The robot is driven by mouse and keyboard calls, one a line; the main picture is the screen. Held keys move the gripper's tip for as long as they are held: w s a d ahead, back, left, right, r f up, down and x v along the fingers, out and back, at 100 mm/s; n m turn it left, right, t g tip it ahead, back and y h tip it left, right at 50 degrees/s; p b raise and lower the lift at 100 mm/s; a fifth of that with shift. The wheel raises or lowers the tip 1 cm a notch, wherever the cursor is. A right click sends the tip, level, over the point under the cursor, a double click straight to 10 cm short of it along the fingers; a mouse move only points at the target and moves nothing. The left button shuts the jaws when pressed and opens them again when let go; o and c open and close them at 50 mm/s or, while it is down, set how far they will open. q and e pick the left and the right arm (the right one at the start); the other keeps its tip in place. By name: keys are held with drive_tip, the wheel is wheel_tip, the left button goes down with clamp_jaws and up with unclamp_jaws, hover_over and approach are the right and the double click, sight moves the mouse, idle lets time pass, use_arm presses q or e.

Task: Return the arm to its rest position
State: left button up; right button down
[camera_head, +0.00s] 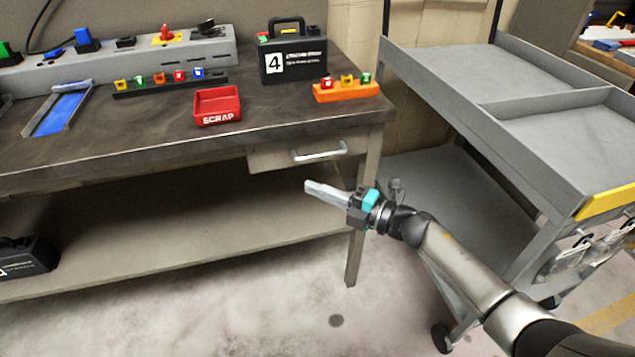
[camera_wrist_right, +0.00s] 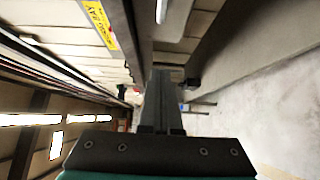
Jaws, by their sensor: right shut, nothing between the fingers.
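My right gripper (camera_head: 322,194) shows in the head view, below the drawer front at the right end of the workbench. My right arm comes in from the lower right and passes in front of the cart. The gripper's fingers are shut together and empty. In the right wrist view the shut fingers (camera_wrist_right: 160,100) point away from the camera, with nothing between them. The fingers appear apart from the drawer handle (camera_head: 319,152). My left gripper is not in view.
The workbench (camera_head: 140,150) carries a red scrap bin (camera_head: 217,106), a black case (camera_head: 293,60) marked 4, and an orange block rack (camera_head: 346,92). A grey cart (camera_head: 460,85) stands at the right. Another black case (camera_head: 28,258) is on the lower shelf. Floor in front is open.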

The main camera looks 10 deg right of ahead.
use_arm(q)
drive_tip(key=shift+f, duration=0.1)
use_arm(e)
drive_tip(key=shift+s+d, duration=0.15)
drive_tip(key=s+d+f+m+h+p, duration=0.1)
drive_tip(key=s+d+f+m+h, duration=0.2)
drive_tip(key=f+m, duration=0.3)
drive_tip(key=s+d+f+m+h+p, duration=0.25)
drive_tip(key=d+f+m+h, duration=0.2)
drive_tip(key=f, duration=0.35)
drive_tip(key=s+d+f+m+h+p, duration=0.1)
drive_tip(key=s+d+f+m+h, duration=0.15)
drive_tip(key=s+f+m, duration=0.35)
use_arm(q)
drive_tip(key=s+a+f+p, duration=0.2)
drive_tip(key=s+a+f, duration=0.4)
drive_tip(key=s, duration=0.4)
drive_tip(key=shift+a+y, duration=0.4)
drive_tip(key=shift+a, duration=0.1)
use_arm(e)
drive_tip(key=s+f+m+g+h, duration=0.2)
drive_tip(key=s+f+m+g, duration=0.2)
drive_tip(key=s+f, duration=0.4)
drive_tip(key=s+f+m+g+h, duration=0.1)
drive_tip(key=s+f+m+g, duration=0.3)
drive_tip(key=s, duration=1.7)
wheel_tip(320, 180, down, 4)
drive_tip(key=shift+s+d+f+g+h, duration=0.15)
drive_tip(key=shift+d+g+h, duration=0.25)
drive_tip(key=shift+g, duration=0.5)
